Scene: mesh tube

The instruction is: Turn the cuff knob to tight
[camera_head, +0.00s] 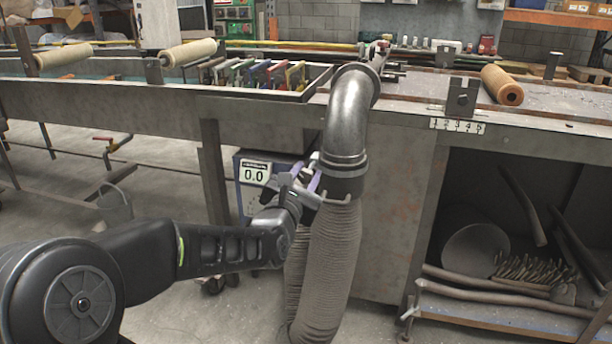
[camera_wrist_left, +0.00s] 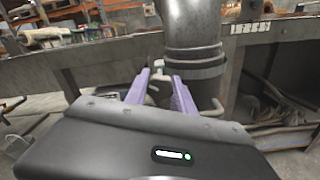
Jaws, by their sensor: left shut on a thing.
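The metal tube elbow (camera_head: 350,110) comes down at the front edge of the bench, with a dark cuff (camera_head: 345,183) around its lower end above a ribbed grey hose (camera_head: 335,260). The cuff also shows in the left wrist view (camera_wrist_left: 198,73). My left gripper (camera_head: 312,177) is at the cuff's left side. In the left wrist view its two purple fingers (camera_wrist_left: 158,88) flank a small pale knob (camera_wrist_left: 158,66) in front of the cuff. The left gripper is shut on the knob, which the fingers partly hide. My right gripper is not in view.
A box with a display reading 0.0 (camera_head: 255,173) stands under the bench, behind my left gripper. The long workbench (camera_head: 100,103) carries a rack of coloured clamps and rollers. A lower shelf (camera_head: 510,308) at right holds bars and scrap. Floor at left is partly open.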

